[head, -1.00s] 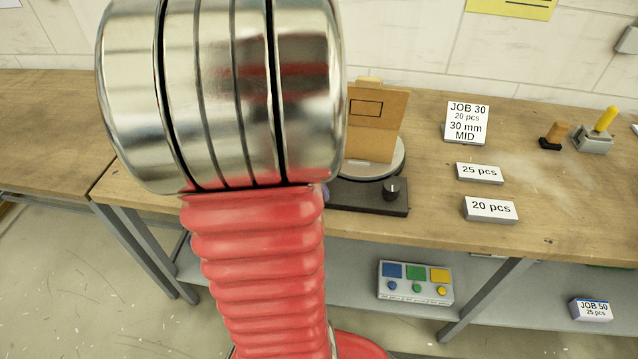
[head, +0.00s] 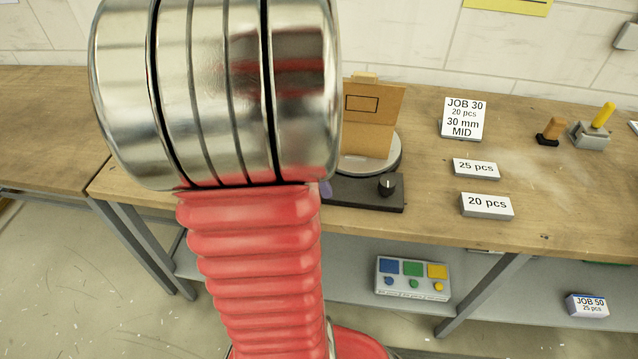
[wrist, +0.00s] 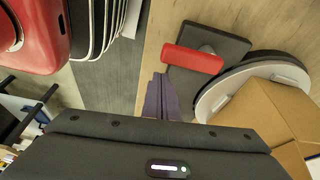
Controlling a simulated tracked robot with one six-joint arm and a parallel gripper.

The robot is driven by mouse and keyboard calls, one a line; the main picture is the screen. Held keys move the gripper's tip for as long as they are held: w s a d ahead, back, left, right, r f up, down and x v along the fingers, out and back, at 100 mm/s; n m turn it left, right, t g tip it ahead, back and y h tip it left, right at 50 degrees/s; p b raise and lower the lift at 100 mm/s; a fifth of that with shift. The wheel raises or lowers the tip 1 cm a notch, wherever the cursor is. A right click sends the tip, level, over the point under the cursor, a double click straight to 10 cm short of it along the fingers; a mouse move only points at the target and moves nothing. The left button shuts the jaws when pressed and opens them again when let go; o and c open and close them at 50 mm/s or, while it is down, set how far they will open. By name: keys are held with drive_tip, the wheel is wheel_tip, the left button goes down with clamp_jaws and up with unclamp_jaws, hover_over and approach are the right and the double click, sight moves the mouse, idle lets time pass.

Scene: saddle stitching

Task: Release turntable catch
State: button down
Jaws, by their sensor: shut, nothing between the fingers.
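The turntable shows in the head view as a dark base (head: 345,192) with a round grey plate (head: 391,160) and a black knob (head: 387,184). A brown cardboard piece (head: 375,120) stands on the plate. In the wrist view a red handle (wrist: 192,60) sits on the dark base (wrist: 225,45) beside the round plate (wrist: 207,100). I take this handle to be the catch; my arm hides it in the head view. My gripper (wrist: 161,80) has purple fingers, shut and empty, with tips close to the handle's left end. I cannot tell whether they touch.
The wooden bench (head: 420,220) holds a JOB 30 sign (head: 463,119), a 25 pcs block (head: 476,169), a 20 pcs block (head: 487,206) and a yellow-handled lever (head: 602,116). A button box (head: 412,278) stands on the shelf below. My arm covers much of the head view.

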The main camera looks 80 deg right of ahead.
drive_tip(key=s+v, duration=0.2)
drive_tip(key=v, duration=0.7)
drive_tip(key=shift+d+r, duration=0.25)
drive_tip(key=shift+r, duration=0.3)
drive_tip(key=shift+w, duration=0.15)
drive_tip(key=w+a+r+n+t+h, duration=0.1)
drive_tip(key=w+a+n+t, duration=0.2)
drive_tip(key=w+a+n, duration=0.6)
drive_tip(key=w+a+r+n+t+h, duration=0.1)
drive_tip(key=w+a+n+t, duration=0.1)
drive_tip(key=w+a+n, duration=0.75)
drive_tip(key=w+a+n+t+y, duration=0.1)
drive_tip(key=a+n+t, duration=0.1)
drive_tip(key=a+n, duration=0.5)
drive_tip(key=w+a+r+n+t+y, duration=0.1)
drive_tip(key=w+a+n+t, duration=0.1)
drive_tip(key=a+n, duration=0.6)
drive_tip(key=a, duration=0.4)
drive_tip(key=shift+a+r+y, duration=0.15)
drive_tip(key=shift+a+y, duration=0.1)
drive_tip(key=shift+y, duration=0.15)
